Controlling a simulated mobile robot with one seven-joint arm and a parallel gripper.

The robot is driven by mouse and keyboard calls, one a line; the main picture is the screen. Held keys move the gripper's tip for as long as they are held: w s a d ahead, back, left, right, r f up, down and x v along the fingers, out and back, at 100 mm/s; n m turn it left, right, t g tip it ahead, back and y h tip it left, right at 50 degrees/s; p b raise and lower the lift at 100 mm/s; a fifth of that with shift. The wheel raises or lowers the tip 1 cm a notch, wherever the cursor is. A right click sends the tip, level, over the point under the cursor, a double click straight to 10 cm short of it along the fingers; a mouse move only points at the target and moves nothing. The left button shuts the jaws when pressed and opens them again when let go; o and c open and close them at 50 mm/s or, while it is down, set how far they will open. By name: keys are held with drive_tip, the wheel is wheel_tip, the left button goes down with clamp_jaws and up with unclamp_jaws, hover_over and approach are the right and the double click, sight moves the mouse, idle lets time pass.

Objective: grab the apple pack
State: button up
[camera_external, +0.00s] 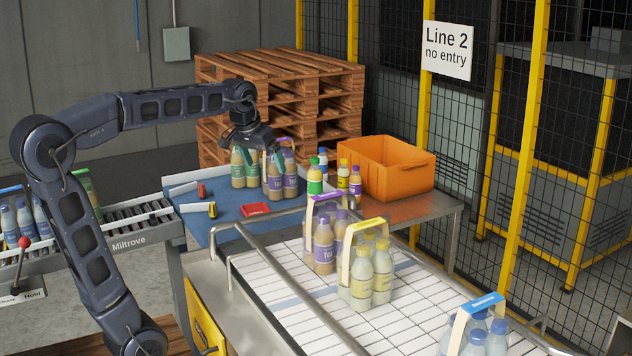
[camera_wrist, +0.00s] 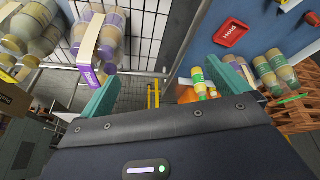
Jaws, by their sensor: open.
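No label that I can read says apple. A green-labelled pack of bottles (camera_external: 245,168) stands on the blue mat, and bottles with green labels also show at the right of the wrist view (camera_wrist: 277,68); I cannot tell if it is the apple pack. A purple-labelled pack (camera_external: 282,178) stands close to its right. My gripper (camera_external: 260,157) is over these two packs, its teal fingers partly in front of them. In the wrist view my gripper (camera_wrist: 170,88) is open, with no pack between its fingers. A green-topped pack (camera_external: 88,184) is partly hidden behind my arm.
The white conveyor (camera_external: 285,290) carries a purple-handled pack (camera_external: 322,240), a yellow-handled pack (camera_external: 368,268) and a blue-handled pack (camera_external: 478,330) between metal rails. An orange crate (camera_external: 390,172) and several small bottles stand right of the mat (camera_external: 225,222).

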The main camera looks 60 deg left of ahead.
drive_tip(key=w+a+r+n+y, duration=0.1)
drive_tip(key=w+a+r+n, duration=0.3)
drive_tip(key=w+a, duration=0.6)
drive_tip(key=w+a+r+n+g+y, duration=0.1)
drive_tip(key=w+a+n, duration=0.15)
drive_tip(key=a, duration=1.25)
drive_tip(key=w+a+r+n+g, duration=0.1)
drive_tip(key=w+a, duration=0.2)
drive_tip(key=a, duration=1.2)
drive_tip(key=a+f+n+y, duration=0.1)
drive_tip(key=a+f+n, duration=0.15)
drive_tip(key=a, duration=0.95)
drive_tip(key=shift+m, duration=0.6)
drive_tip(key=shift+s+d+f+x, duration=0.1)
drive_tip(key=shift+s+d+x, duration=0.1)
drive_tip(key=shift+x, duration=1.55)
drive_tip(key=shift+s+d+f+x, duration=0.1)
drive_tip(key=shift+s+x, duration=0.15)
drive_tip(key=shift+x, duration=1.55)
drive_tip(key=shift+s+d+f+x, duration=0.1)
drive_tip(key=shift+s+d+x, duration=0.1)
drive_tip(key=shift+x, duration=1.55)
drive_tip(key=shift+g, duration=0.3)
drive_tip(key=c, duration=1.7)
drive_tip(key=shift+r, duration=0.1)
